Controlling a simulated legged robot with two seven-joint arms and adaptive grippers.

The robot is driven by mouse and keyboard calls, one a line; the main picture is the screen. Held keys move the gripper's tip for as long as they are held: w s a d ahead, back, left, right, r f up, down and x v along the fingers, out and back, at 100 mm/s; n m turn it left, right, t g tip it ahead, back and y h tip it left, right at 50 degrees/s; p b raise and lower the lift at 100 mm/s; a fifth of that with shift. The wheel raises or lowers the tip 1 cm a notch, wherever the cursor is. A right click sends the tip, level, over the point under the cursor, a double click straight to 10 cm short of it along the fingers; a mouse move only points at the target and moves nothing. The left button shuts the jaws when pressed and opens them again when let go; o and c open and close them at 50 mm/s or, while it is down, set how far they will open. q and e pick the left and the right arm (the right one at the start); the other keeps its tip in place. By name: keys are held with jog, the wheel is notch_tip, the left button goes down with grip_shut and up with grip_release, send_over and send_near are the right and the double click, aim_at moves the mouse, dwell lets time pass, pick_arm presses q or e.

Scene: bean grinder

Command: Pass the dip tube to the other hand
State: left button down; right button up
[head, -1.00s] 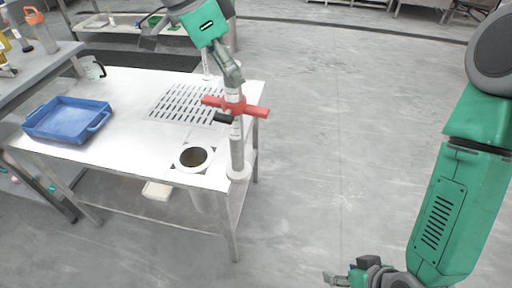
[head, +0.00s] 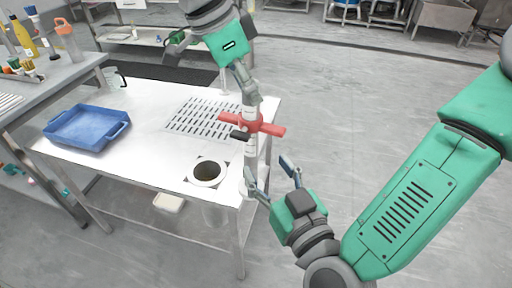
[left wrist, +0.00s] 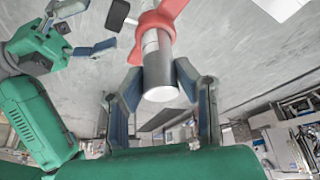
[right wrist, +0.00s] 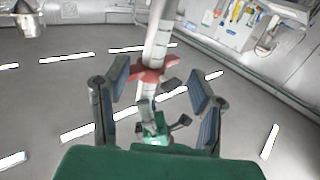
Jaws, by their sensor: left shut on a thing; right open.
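The dip tube (head: 250,148) is a grey-white tube with a red cross handle (head: 262,126) and a black knob (head: 240,135). It hangs nearly upright beside the table's right edge. My left gripper (head: 246,88) is shut on its upper end; the left wrist view shows the tube end (left wrist: 160,75) between the fingers (left wrist: 158,84). My right gripper (head: 271,177) is open near the lower part of the tube, below the red handle. In the right wrist view the tube (right wrist: 159,38) shows between the open fingers (right wrist: 158,82); contact is not visible.
The white table (head: 145,140) holds a blue tray (head: 88,128), a slotted grate area (head: 203,117) and a round opening with a pale rim (head: 206,184). A clear jug (head: 113,80) stands behind the tray. The floor on the right is open.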

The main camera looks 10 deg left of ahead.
aim_at(251, 144)
jog(key=x, duration=0.9)
jog(key=shift+w+a+f, duration=0.1)
jog(key=shift+w+a, duration=0.15)
grip_shut()
pick_arm(q)
jog(key=c, duration=1.1)
grip_release()
jog(key=shift+w, duration=0.1)
jog(key=shift+c, duration=0.2)
